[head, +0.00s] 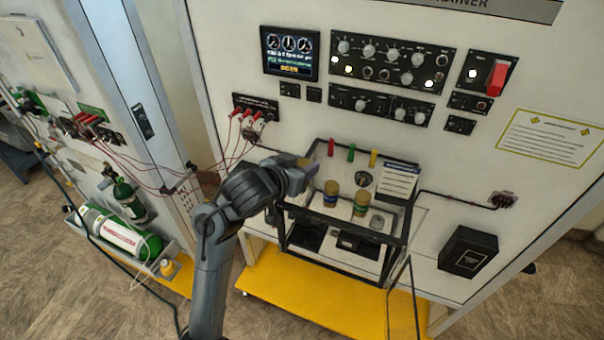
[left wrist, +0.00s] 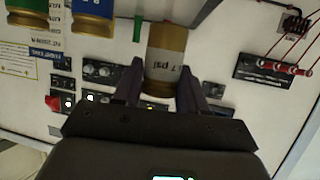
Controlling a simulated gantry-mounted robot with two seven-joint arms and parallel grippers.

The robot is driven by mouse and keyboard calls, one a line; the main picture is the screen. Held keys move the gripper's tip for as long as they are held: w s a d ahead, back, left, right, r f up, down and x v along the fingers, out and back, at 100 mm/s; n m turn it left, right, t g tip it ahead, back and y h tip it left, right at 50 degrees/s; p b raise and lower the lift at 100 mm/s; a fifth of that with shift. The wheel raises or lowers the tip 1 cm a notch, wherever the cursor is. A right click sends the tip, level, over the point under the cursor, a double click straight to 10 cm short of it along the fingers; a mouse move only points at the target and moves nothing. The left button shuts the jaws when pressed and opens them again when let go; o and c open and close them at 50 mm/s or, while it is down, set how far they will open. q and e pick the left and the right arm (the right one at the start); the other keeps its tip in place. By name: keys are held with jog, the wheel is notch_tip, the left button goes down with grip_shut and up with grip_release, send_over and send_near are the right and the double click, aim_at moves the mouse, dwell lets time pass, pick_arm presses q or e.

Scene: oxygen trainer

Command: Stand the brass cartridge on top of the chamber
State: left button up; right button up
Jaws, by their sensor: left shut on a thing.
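The brass cartridge (left wrist: 165,55) shows in the left wrist view, brass-coloured with a grey band of print reading "psi". My left gripper (left wrist: 162,85) is shut on it, one finger on each side. In the head view my left gripper (head: 304,170) is over the back left of the chamber (head: 340,226), a black-framed box with clear walls. The gripper mostly hides the cartridge there. A blue-banded cartridge (head: 331,194) and a green-banded cartridge (head: 361,204) stand upright within the chamber's top outline. My right gripper is not in view.
A short grey cylinder (head: 377,222) is near the chamber's front right. Red, green and yellow pieces (head: 351,153) are on the wall behind. A clear panel (head: 402,300) stands out at the front right. Red leads (head: 238,114) hang at the left, near my arm.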

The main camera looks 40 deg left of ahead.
pick_arm(q)
notch_tip(320, 180, down, 4)
jog(key=shift+r+b, duration=0.15)
jog(key=shift+b, duration=0.85)
jog(key=shift+f, duration=0.2)
jog(key=shift+f, duration=0.15)
jog(key=o, duration=1.2)
